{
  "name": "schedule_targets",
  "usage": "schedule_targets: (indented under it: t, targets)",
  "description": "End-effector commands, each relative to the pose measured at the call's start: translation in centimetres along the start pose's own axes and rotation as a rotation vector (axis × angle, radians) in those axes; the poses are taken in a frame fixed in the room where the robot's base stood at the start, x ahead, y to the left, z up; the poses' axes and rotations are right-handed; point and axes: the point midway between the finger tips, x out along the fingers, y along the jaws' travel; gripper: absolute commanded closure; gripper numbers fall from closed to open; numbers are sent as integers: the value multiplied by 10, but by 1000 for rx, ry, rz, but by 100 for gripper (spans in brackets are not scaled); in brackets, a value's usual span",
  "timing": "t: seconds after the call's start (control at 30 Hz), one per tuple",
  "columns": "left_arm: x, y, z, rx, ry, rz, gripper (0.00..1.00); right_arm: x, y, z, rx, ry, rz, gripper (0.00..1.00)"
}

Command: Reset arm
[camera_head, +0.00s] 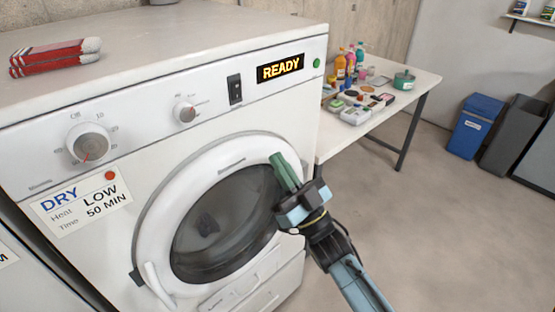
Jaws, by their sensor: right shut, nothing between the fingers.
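My right arm comes in from the bottom right, and its gripper (276,160) is shut and empty. Its fingers are in front of the right part of the dryer's round door (160,212) and hide some of the rim. I cannot tell whether they touch it. The white dryer (264,97) has its door closed, with a dark item behind the glass. Its display (281,68) reads READY. My left gripper is not in view.
Red-and-white rolled items (54,56) lie on the dryer's top. A white table (349,135) with bottles and containers stands to the right. A blue bin (473,127) and a dark bin (513,138) stand farther right. The floor between is clear.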

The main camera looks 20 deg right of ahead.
Motion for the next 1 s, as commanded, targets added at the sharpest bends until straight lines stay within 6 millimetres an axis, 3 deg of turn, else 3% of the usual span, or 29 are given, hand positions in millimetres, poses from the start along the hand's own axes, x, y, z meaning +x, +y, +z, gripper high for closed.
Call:
schedule_targets:
  t: [0.37,0.47,0.57,0.67,0.8,0.87,1.0]
  targets:
    - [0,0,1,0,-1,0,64,0,0,1,0,-4,1,100]
    - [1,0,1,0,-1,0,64,-8,2,16,3,-48,16,100]
    - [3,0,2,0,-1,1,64,-32,7,55,7,-164,54,100]
    - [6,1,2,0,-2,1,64,-75,11,110,11,-345,105,100]
    - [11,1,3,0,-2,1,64,-157,12,183,12,-627,169,100]
    - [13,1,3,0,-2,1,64,-195,10,209,12,-744,189,100]
    - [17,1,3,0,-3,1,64,-293,1,254,11,-1019,223,100]
